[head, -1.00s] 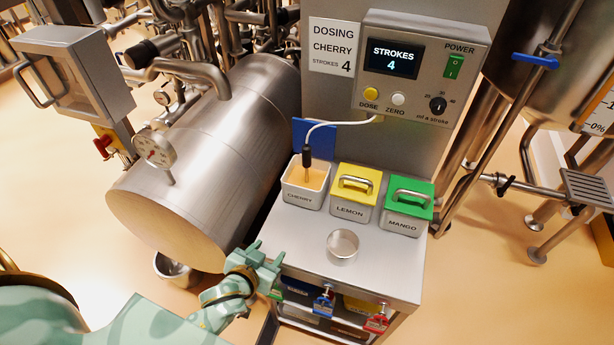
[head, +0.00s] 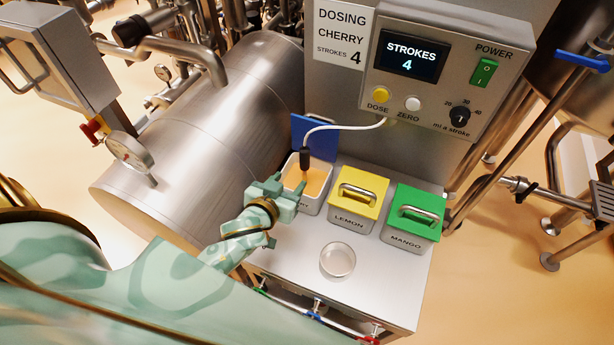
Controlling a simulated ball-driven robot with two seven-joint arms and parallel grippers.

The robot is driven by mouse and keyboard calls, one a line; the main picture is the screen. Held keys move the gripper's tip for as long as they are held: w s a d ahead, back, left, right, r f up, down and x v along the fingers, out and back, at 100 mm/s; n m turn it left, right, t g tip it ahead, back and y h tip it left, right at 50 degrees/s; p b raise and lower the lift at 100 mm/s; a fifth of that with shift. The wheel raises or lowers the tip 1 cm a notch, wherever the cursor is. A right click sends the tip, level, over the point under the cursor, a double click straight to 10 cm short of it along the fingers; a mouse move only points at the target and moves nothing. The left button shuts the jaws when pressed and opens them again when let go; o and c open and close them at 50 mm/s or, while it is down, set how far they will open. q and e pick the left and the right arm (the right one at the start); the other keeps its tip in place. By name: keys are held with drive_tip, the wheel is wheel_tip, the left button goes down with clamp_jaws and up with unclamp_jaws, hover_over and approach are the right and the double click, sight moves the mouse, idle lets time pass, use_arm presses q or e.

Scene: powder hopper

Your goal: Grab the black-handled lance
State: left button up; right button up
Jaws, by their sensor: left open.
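The black-handled lance (head: 305,159) stands upright in the open cherry hopper (head: 314,206), its lower end in the orange powder (head: 316,182). A white hose (head: 345,127) runs from its top to the dosing panel. My left gripper (head: 283,188) is open at the left front edge of the cherry hopper, a little below and left of the lance handle, and empty. It covers part of the hopper's front and label. My right gripper is not in view.
The yellow-lidded lemon hopper (head: 358,198) and green-lidded mango hopper (head: 414,215) stand closed to the right. A clear round cup (head: 338,260) sits on the steel table (head: 385,290). The blue lid (head: 316,138) stands open behind cherry. The dosing panel (head: 445,70) rises behind; a steel tank (head: 215,140) lies left.

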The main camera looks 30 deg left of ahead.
sight(302, 167)
use_arm(q)
drive_tip(key=b+x, duration=0.1)
drive_tip(key=x, duration=0.6)
drive_tip(key=shift+w+f, duration=0.45)
drive_tip(key=shift+w, duration=0.3)
drive_tip(key=b+x, duration=0.1)
drive_tip(key=x, duration=0.3)
drive_tip(key=shift+w+f+b, duration=0.2)
drive_tip(key=shift+f+b, duration=0.1)
drive_tip(key=shift+s+r, duration=0.1)
drive_tip(key=shift+c, duration=1)
clamp_jaws()
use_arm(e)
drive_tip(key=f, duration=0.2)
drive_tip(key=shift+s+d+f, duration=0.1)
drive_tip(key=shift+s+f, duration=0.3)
